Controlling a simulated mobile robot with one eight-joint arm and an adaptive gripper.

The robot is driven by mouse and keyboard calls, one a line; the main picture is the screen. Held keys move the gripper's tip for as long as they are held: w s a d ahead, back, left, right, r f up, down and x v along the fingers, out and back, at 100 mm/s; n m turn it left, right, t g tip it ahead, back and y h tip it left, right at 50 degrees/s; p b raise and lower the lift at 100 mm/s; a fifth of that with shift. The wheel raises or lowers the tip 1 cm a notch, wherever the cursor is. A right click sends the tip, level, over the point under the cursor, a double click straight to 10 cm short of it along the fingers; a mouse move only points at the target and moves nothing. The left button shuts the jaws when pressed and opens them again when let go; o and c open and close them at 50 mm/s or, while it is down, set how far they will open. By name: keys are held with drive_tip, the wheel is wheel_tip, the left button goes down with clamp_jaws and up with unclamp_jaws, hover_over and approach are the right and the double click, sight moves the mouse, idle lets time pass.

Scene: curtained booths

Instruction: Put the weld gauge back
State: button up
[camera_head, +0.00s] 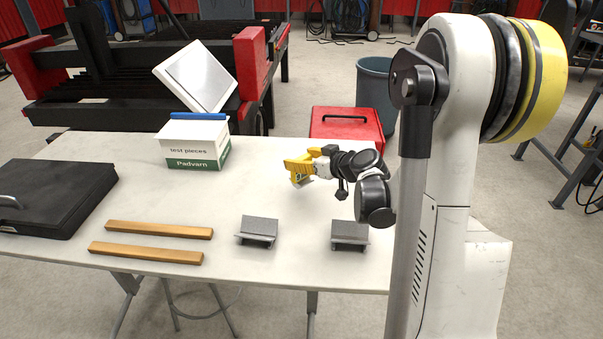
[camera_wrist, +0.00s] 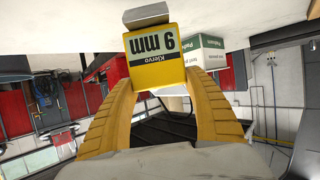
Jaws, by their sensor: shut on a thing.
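In the head view my gripper (camera_head: 298,168) is over the back part of the white table (camera_head: 200,210), left of the red toolbox (camera_head: 348,125). The gauge (camera_head: 298,179) shows small at its fingertips; I cannot tell whether it touches the table.
Two grey angled metal pieces (camera_head: 259,230) (camera_head: 350,234) stand near the front edge. Two wooden strips (camera_head: 158,230) (camera_head: 146,252) lie at left front, beside a black case (camera_head: 55,195). A white and green "test pieces" box (camera_head: 195,145) stands at the back. The table's middle is clear.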

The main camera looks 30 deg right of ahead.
wheel_tip(320, 180, down, 4)
drive_tip(key=shift+f+b, duration=0.1)
drive_tip(key=shift+b, duration=0.8)
drive_tip(key=shift+r, duration=0.2)
drive_tip(key=shift+f, duration=0.1)
drive_tip(key=o, duration=1)
drive_tip(key=shift+f, duration=0.15)
drive_tip(key=o, duration=0.4)
drive_tip(key=shift+r, duration=0.2)
